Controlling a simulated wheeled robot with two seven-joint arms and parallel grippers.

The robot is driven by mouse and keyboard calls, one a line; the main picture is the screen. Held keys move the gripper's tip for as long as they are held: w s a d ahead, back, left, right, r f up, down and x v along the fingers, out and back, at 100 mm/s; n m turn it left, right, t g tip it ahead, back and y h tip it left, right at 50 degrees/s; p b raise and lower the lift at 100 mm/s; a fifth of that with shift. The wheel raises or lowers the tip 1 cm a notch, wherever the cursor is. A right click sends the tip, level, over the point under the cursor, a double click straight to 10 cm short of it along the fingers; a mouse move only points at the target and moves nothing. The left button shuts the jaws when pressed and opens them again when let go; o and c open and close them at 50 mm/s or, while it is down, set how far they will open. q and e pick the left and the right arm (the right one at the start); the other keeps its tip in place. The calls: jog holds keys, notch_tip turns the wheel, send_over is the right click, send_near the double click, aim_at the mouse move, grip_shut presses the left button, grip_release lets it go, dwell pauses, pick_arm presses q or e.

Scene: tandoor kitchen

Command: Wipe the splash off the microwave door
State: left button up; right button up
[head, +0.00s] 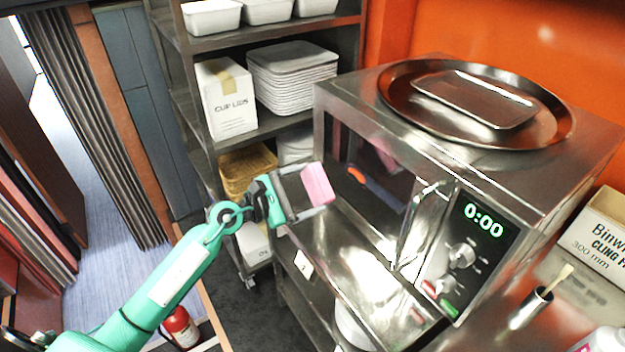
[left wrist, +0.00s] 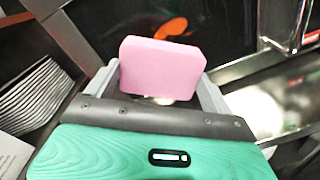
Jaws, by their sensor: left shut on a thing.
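The microwave (head: 480,190) is a steel box on a steel counter, with a dark glass door (head: 375,165) facing me. An orange splash (head: 366,184) is on the door glass; it also shows in the left wrist view (left wrist: 171,28), behind the sponge. My left gripper (head: 312,190) is shut on a pink sponge (head: 318,184) and holds it in front of the door's left part, left of the splash. In the left wrist view the sponge (left wrist: 162,68) stands upright between the fingers. I cannot tell whether it touches the glass. My right gripper is not in view.
A round steel tray (head: 393,108) with a smaller tray lies on top of the microwave. A door handle (head: 422,225) sticks out right of the glass. A shelf rack (head: 190,110) with boxes and stacked trays stands left. A cling film box (head: 598,235) is at right.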

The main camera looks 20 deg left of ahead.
aim_at(307, 179)
pick_arm(q)
jog(key=shift+w+a+r+n+t+y, duration=0.35)
jog(key=shift+w+a+t, duration=0.25)
jog(key=shift+a, duration=0.15)
jog(key=shift+w+d+r, duration=0.1)
jog(key=shift+w, duration=0.1)
jog(key=shift+w+d, duration=0.2)
jog(key=shift+w, duration=0.05)
jog(key=p+x, duration=0.1)
jog(key=x, duration=0.1)
jog(key=shift+w+d, duration=0.25)
jog(key=shift+x, duration=0.9)
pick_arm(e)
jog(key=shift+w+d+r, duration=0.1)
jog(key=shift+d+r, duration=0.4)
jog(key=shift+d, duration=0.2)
pick_arm(q)
jog(key=shift+w+d, duration=0.1)
jog(key=shift+d, duration=0.05)
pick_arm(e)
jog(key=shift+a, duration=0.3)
pick_arm(q)
jog(key=shift+x, duration=0.75)
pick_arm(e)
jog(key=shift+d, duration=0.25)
pick_arm(q)
jog(key=shift+d, duration=0.1)
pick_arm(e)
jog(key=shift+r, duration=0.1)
